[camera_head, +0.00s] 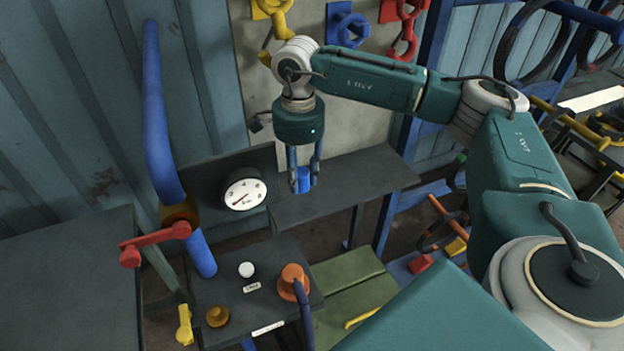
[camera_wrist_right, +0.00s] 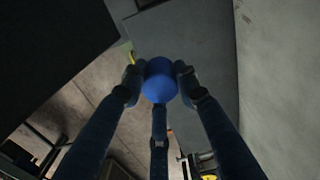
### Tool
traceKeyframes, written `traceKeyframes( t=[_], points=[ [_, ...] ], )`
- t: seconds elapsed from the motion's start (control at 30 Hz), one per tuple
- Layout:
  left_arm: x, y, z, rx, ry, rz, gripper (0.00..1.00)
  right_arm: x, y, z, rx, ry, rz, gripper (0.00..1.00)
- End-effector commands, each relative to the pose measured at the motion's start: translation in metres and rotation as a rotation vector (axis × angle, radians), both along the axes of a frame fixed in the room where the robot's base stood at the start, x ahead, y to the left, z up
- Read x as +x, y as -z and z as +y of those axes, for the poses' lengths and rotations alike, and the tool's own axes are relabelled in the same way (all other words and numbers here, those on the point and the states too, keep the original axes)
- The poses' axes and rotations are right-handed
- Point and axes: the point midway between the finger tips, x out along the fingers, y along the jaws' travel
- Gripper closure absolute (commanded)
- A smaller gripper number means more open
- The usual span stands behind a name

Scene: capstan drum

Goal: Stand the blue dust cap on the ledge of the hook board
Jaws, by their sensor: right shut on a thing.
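The blue dust cap (camera_head: 302,180) is between the fingers of my right gripper (camera_head: 303,182) in the head view. In the right wrist view the cap (camera_wrist_right: 160,80) shows as a round blue top, and the right gripper's fingers (camera_wrist_right: 158,82) are shut around it. The hook board (camera_head: 330,110) is the pale upright panel behind my right arm, with its dark grey ledge (camera_head: 370,172) along the bottom. The cap is at or just above the ledge; I cannot tell whether it touches. My left gripper is not in view.
A white gauge (camera_head: 243,190) stands left of the cap. A yellow hook (camera_head: 275,14), a blue hook (camera_head: 346,24) and a red hook (camera_head: 404,35) hang on the board. The ledge is clear right of the cap.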

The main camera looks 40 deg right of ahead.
Motion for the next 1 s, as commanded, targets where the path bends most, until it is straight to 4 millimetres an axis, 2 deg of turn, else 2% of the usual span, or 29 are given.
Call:
traceKeyframes(
  t=[0.1,0.2,0.3,0.4,0.5,0.6,0.7,0.93,0.97,1.0],
  points=[
    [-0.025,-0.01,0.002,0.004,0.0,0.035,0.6,-0.001,0.018,0.0,-0.001,0.0,0.004,0.88],
    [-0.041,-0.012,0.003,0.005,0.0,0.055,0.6,0.0,0.029,0.0,0.0,0.001,0.001,0.88],
    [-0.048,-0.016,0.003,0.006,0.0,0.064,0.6,-0.001,0.039,0.0,0.0,0.001,0.003,0.88],
    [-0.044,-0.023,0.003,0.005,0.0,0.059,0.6,-0.001,0.054,0.0,0.0,0.001,0.003,0.88],
    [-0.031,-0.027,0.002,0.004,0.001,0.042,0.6,-0.001,0.065,0.0,0.001,0.001,0.001,0.88],
    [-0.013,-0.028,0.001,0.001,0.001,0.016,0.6,0.0,0.07,0.0,0.0,0.0,-0.001,0.88],
    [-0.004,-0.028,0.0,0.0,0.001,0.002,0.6,0.0,0.071,0.0,0.001,0.0,-0.001,0.88],
    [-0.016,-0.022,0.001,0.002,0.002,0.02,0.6,0.0,0.076,0.0,0.001,0.0,-0.001,0.88],
    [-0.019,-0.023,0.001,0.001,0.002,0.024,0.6,0.0,0.074,0.0,0.001,0.0,-0.001,0.64],
    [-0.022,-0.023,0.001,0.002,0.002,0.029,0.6,0.0,0.074,0.0,0.001,0.0,-0.001,0.56]
  ],
)
